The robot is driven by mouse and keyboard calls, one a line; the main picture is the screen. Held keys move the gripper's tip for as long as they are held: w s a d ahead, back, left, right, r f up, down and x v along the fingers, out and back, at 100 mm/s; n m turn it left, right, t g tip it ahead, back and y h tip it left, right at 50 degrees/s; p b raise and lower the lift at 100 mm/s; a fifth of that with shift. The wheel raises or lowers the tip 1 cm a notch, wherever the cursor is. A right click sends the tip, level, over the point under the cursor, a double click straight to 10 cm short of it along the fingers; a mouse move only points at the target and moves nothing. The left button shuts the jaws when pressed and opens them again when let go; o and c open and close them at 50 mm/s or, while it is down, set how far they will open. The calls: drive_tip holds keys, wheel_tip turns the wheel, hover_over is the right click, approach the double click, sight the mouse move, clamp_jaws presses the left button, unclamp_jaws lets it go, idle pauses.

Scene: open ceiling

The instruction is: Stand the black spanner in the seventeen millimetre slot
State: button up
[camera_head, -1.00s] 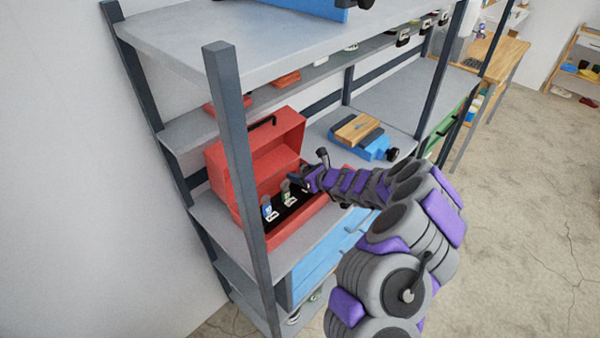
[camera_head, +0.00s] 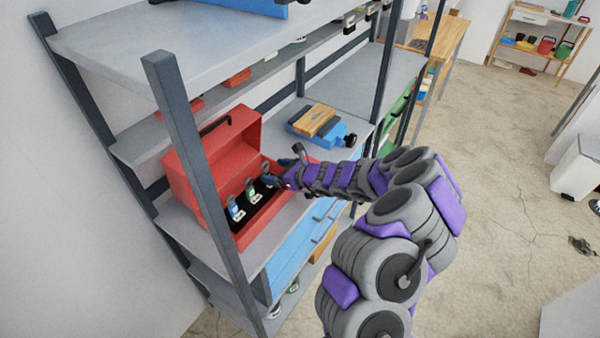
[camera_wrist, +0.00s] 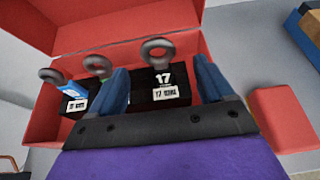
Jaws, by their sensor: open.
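The black spanner (camera_wrist: 162,77) stands upright in the red toolbox (camera_wrist: 85,38), its grey ring end on top and a white 17 on its body. A white "17 mm" tag (camera_wrist: 166,93) marks the slot it stands at. My gripper (camera_wrist: 162,85) is open in the wrist view, one blue finger each side of the spanner, with gaps visible. The spanner's foot is hidden. In the head view my gripper (camera_head: 278,174) is at the right part of the toolbox (camera_head: 205,180) and hides the black spanner.
A blue spanner (camera_head: 235,210) and a green spanner (camera_head: 251,191) stand in the toolbox to the left. A dark shelf post (camera_head: 190,165) rises in front. A blue item with a wooden block (camera_head: 316,121) lies on the shelf behind. Open floor lies right.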

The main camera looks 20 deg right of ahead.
drive_tip(key=p+v, duration=0.2)
drive_tip(key=v, duration=0.8)
drive_tip(key=shift+s+d, duration=0.2)
drive_tip(key=shift+s, duration=0.1)
